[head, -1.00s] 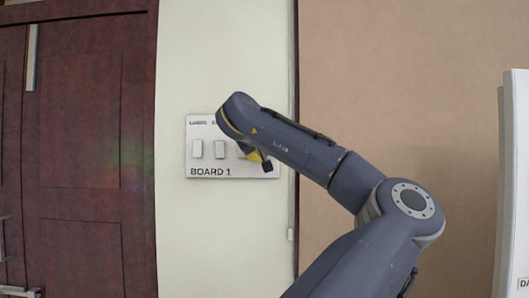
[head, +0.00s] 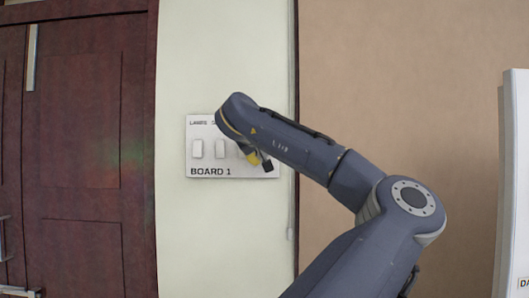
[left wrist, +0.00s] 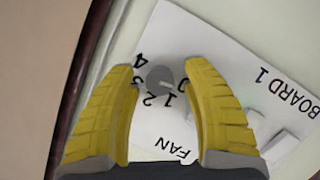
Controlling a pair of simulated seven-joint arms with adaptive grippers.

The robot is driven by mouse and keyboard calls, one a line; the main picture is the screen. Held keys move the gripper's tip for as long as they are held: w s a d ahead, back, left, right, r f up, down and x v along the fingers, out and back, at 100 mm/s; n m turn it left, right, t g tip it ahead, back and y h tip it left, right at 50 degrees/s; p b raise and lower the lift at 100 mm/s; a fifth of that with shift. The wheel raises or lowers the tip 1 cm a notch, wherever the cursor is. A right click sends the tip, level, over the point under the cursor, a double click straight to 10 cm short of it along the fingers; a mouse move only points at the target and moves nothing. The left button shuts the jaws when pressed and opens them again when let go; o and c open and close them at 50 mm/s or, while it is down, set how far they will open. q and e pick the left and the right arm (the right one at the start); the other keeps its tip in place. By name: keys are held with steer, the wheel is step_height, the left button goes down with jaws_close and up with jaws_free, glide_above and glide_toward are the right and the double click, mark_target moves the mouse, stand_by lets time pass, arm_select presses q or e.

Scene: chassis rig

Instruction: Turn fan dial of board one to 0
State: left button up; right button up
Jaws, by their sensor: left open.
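Board one (head: 240,173) is a white panel on the pale wall in the head view, marked BOARD 1. It also fills much of the left wrist view (left wrist: 215,65), turned nearly upside down. The fan dial (left wrist: 158,74) is a small grey round knob by the word FAN, with numbers around it. A small pale mark sits on its lower side, seemingly towards the 1. My left gripper (left wrist: 160,72) is open, its yellow fingers on either side of the dial; I cannot tell whether they touch it. In the head view my left gripper (head: 259,160) covers the dial.
White rocker switches (head: 197,149) sit on the board's left part, and pale switch blocks (left wrist: 280,146) show in the wrist view. A dark red door (head: 85,120) stands at left. A white panel (head: 515,190) is at the far right edge.

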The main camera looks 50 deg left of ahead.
arm_select(q)
steer(key=v, duration=1.2)
stand_by(0.4)
